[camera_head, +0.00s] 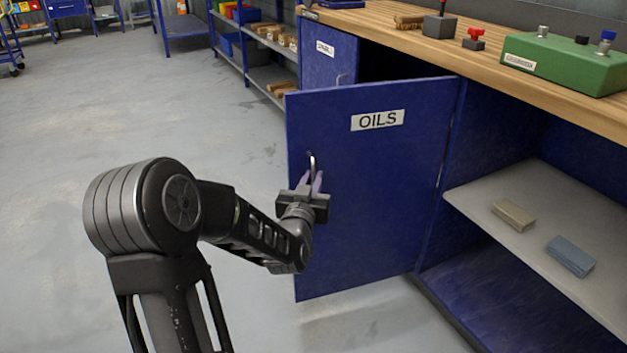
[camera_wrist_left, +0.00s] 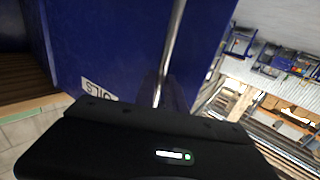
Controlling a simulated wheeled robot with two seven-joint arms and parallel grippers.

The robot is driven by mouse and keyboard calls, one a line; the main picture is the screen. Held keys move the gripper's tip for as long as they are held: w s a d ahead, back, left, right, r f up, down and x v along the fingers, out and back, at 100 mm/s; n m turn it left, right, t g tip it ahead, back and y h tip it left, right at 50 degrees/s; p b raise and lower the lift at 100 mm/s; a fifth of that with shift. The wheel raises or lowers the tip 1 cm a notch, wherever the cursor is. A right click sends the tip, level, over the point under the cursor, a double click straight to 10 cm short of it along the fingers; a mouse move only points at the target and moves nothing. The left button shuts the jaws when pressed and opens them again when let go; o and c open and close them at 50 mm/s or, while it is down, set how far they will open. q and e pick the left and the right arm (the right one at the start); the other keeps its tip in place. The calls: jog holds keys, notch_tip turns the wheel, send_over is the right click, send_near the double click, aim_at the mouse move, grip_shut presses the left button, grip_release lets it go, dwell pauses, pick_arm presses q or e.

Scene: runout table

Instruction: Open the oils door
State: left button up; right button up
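The oils door (camera_head: 380,190) is a blue panel with a white "OILS" label (camera_head: 377,120). It stands ajar, swung out from the cabinet, with a dark gap behind its top edge. Its metal handle (camera_head: 312,162) is near the door's left edge. My left gripper (camera_head: 315,183) is at the lower part of the handle, its fingers close to it; whether they are closed around it is not clear. My right gripper is not in view.
A wooden worktop (camera_head: 480,45) above the cabinet carries a green box (camera_head: 562,64) and small fixtures. An open shelf (camera_head: 540,210) at right holds a tan block (camera_head: 513,215) and a blue block (camera_head: 570,256). The floor left of the door is clear.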

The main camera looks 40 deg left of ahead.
pick_arm(q)
jog(key=o, duration=0.3)
jog(key=shift+o, duration=0.2)
jog(key=shift+s+d, duration=0.35)
jog(key=shift+s, duration=0.1)
jog(key=p+v, duration=0.1)
jog(key=v, duration=0.3)
jog(key=shift+s+d+r, duration=0.1)
jog(key=shift+s+r, duration=0.05)
jog(key=shift+s, duration=0.05)
jog(key=p+v, duration=0.2)
jog(key=p, duration=0.3)
jog(key=shift+s+p, duration=0.15)
jog(key=shift+p, duration=0.2)
